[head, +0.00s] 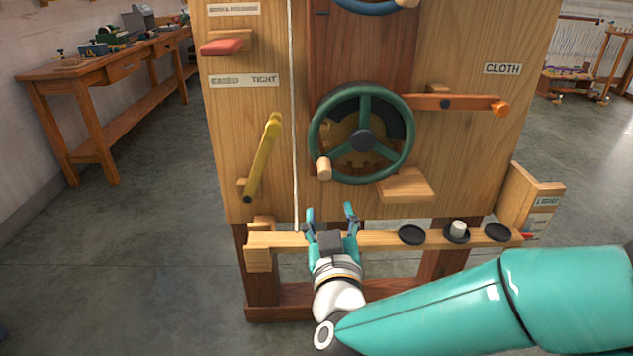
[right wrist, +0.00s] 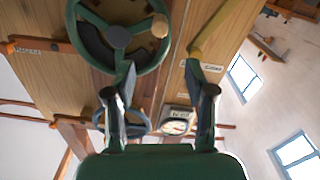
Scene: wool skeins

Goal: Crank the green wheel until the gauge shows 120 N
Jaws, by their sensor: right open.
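The green wheel (head: 362,140) is mounted upright on the wooden panel; its wooden crank knob (head: 324,168) sits at the lower left of the rim. My right gripper (head: 330,210) is open and empty, just below the wheel and knob, fingers pointing up. In the right wrist view the green wheel (right wrist: 119,37) and its knob (right wrist: 160,26) lie beyond the fingertips, apart from them. A round white gauge (right wrist: 177,123) shows between the fingers there; its reading is too small to tell. The gauge is outside the head view. My left gripper is not in view.
A yellow lever (head: 263,158) stands left of the wheel, past a white cord (head: 294,120). An orange lever (head: 455,103) is at right. A wooden block (head: 406,186) juts out at the wheel's lower right. A ledge (head: 385,240) with black discs runs below.

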